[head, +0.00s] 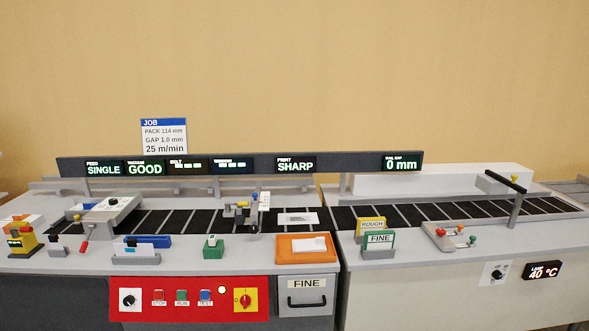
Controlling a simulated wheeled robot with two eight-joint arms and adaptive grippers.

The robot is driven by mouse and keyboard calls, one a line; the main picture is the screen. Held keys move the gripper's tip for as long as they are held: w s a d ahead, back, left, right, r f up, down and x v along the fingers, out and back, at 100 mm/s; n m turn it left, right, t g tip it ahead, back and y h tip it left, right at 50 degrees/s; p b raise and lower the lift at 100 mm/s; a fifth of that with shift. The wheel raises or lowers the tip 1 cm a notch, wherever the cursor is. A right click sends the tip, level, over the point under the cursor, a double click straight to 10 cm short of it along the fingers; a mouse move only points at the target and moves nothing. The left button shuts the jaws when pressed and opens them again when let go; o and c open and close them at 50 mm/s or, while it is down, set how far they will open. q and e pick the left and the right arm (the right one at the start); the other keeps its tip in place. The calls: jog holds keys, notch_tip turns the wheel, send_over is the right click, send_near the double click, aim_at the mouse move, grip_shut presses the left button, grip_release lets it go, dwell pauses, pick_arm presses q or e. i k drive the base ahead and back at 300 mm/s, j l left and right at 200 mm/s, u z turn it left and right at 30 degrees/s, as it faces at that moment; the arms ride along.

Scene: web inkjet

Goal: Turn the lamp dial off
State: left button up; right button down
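The lamp dial (497,273) is a small black knob on a white plate, set in the grey front face of the right-hand machine section. Just right of it a tilted black display (542,270) reads 40 °C, with small lettering above that looks like LAMP. The knob's pointer is too small to read with certainty. Nothing covers or touches the dial. Neither of my grippers shows in the head view.
A red panel (215,311) at lower left carries another black knob (128,299), buttons and a yellow switch (244,300). The space before the dial looks clear.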

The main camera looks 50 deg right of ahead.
aim_at(496, 275)
jog(key=z, duration=3.15)
jog(key=i+l+z, duration=0.15)
jog(key=i+l, duration=1.8)
